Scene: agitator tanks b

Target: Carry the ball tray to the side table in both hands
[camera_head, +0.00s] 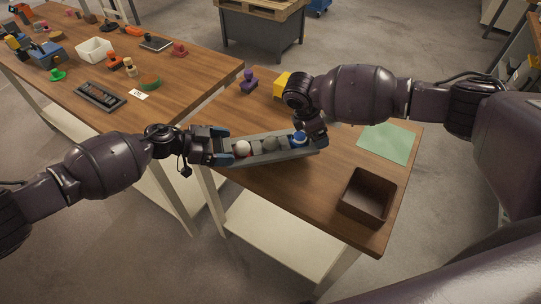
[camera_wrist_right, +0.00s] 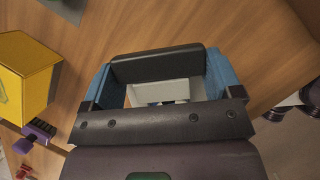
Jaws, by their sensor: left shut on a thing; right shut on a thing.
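The ball tray (camera_head: 272,157) is a long grey tray with a white ball (camera_head: 241,149), a grey ball (camera_head: 268,144) and a blue-and-white ball (camera_head: 299,138) in it. My left gripper (camera_head: 224,147) is shut on its left end. My right gripper (camera_head: 312,136) is shut on its right end and partly hides it. The tray looks roughly level, over the left edge of the nearer wooden table (camera_head: 297,193); I cannot tell whether it touches. In the right wrist view, blue fingers (camera_wrist_right: 160,88) flank a pale part of the tray.
The nearer table bears a dark brown open box (camera_head: 367,198), a green mat (camera_head: 388,143), a yellow block (camera_head: 283,84) and a purple object (camera_head: 248,80). The longer table (camera_head: 190,72) at the upper left holds a white bin (camera_head: 95,50) and several small objects. The nearer table's front middle is bare.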

